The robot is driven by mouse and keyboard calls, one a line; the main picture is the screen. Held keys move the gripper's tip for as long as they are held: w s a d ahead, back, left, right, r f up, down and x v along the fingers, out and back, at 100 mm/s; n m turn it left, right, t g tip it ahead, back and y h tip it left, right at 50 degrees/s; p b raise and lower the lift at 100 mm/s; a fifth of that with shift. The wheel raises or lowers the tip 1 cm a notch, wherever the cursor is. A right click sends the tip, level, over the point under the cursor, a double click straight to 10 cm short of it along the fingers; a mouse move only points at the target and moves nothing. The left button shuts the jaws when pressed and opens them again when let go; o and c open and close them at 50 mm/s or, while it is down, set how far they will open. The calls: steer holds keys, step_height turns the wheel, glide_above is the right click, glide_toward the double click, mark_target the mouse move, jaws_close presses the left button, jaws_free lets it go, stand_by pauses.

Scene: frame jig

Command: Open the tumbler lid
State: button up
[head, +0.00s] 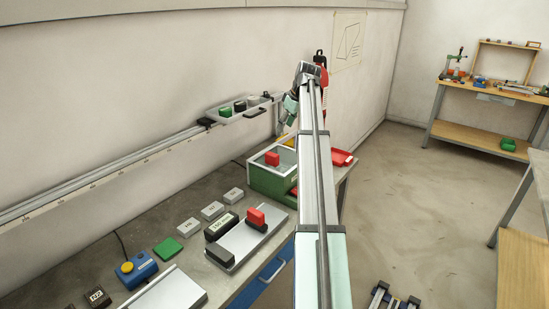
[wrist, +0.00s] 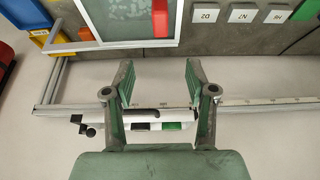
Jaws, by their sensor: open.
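The tumbler (head: 258,182) is a green box on the bench. Its lid (head: 283,154) is a clear pane in a pale frame with a red block-shaped handle (head: 272,158), and it looks shut. In the wrist view the lid (wrist: 110,22) is at the top, with its red handle (wrist: 160,18) at the pane's edge. My gripper (wrist: 160,80) is open and empty, with its fingers spread apart from the lid. In the head view my gripper (head: 290,106) is small and partly hidden by my arm, above and beyond the tumbler.
A wall rail (head: 110,172) runs behind the bench, with a grey tray (head: 245,112) of coloured blocks. A red tray (head: 341,157) lies right of the tumbler.

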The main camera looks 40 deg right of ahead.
mark_target(273, 154)
steer(key=p+x, duration=0.4)
steer(key=x, duration=1.3)
steer(key=shift+f+p, duration=0.1)
steer(key=shift+p, duration=0.25)
jaws_close()
